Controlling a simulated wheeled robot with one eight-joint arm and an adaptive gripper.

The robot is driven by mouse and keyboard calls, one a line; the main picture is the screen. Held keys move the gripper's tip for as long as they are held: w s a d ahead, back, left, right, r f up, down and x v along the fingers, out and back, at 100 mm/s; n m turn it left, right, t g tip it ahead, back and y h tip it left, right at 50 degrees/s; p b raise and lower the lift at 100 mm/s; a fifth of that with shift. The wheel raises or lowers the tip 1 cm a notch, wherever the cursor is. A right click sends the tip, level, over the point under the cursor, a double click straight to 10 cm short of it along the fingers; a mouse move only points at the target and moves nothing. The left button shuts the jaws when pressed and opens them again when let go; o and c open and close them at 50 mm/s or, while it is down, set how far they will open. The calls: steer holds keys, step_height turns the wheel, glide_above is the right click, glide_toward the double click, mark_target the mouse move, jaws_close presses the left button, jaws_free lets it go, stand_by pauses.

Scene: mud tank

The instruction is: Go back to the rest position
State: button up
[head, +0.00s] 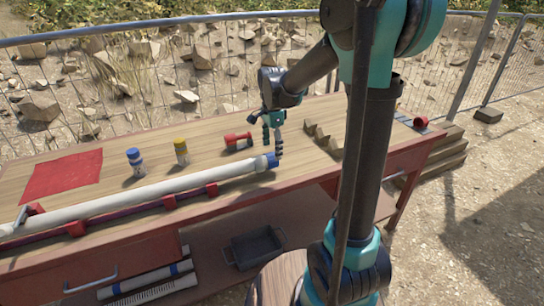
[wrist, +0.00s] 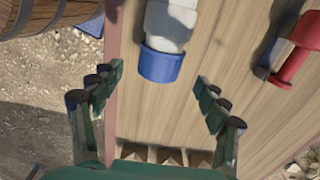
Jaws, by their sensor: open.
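My gripper (head: 273,150) is over the workbench in the head view, at the blue-capped end of a long white tube (head: 130,193). Whether a finger touches the cap cannot be told. The tube lies along the bench's front edge. My arm's column hides part of the bench's right side in the head view.
A red object (head: 237,141) lies just left of my gripper. A blue-capped jar (head: 135,161), a yellow-capped jar (head: 181,152) and a red cloth (head: 62,175) are farther left. Notched wooden blocks (head: 322,137) are to the right. A wire fence (head: 130,85) runs behind the bench.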

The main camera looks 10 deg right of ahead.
step_height(320, 180, up, 7)
steer(key=shift+s+f, duration=0.1)
steer(key=s+d+f+n+t, duration=0.2)
steer(key=s+d+f+n, duration=0.2)
steer(key=s+f+n, duration=0.3)
steer(key=s+d+f+n+t, duration=0.2)
steer(key=s+d+f+n, duration=0.3)
steer(key=s, duration=0.8)
step_height(320, 180, down, 3)
steer(key=shift+d+n, duration=0.3)
steer(key=shift+n, duration=0.9)
